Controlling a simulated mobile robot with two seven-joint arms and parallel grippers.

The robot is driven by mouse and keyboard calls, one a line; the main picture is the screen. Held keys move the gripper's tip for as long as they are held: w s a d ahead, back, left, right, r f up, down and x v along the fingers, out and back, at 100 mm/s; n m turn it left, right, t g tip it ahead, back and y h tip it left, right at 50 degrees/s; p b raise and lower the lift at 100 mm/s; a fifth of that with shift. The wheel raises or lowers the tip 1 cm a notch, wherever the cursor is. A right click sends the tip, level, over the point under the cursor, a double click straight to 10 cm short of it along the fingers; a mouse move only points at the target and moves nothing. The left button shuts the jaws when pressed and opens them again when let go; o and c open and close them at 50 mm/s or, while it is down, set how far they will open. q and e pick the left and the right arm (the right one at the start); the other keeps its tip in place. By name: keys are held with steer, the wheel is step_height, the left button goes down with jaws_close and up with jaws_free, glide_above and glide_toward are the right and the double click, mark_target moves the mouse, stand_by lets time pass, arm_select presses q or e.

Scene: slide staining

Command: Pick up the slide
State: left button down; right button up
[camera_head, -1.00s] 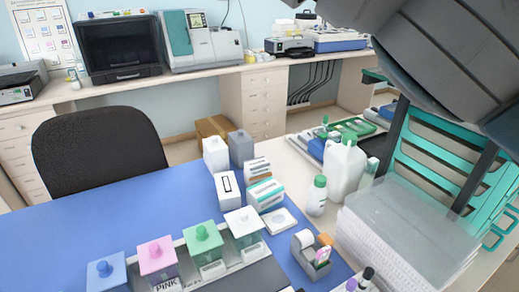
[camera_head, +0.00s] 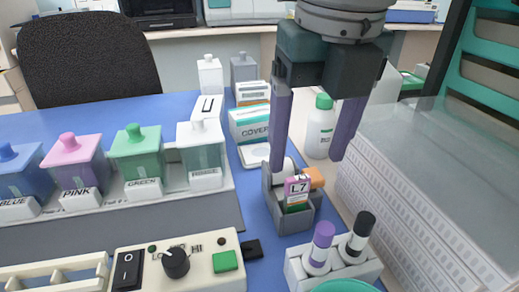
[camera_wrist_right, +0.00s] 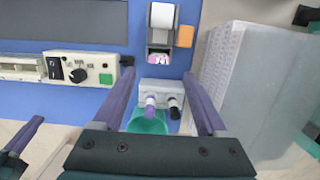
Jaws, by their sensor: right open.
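The slide (camera_head: 298,188) has a pink label end marked L7 and stands in a small grey holder (camera_head: 290,222). In the right wrist view its pink end (camera_wrist_right: 158,58) shows in the holder, beside other small pale or pink ends. My right gripper (camera_head: 308,165) points down above the holder, with its two purple fingers wide apart and nothing between them. In the right wrist view my right gripper (camera_wrist_right: 160,75) is also open. A purple finger, apparently of my left gripper (camera_wrist_right: 24,135), shows at the lower left; its opening cannot be told.
A marker block (camera_head: 335,270) with purple and black-capped pens stands in front of the holder. A clear-topped stack (camera_head: 420,150) is close on the right. A white bottle (camera_head: 319,135) stands behind. Staining jars (camera_head: 138,150) and a control box (camera_head: 190,262) are left.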

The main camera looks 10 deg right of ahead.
mark_target(298, 178)
steer(key=f, duration=0.2)
steer(key=w+f, duration=0.1)
steer(key=f, duration=0.3)
steer(key=shift+w+a+f, duration=0.15)
steer(key=shift+w, duration=0.1)
jaws_close()
stand_by(0.3)
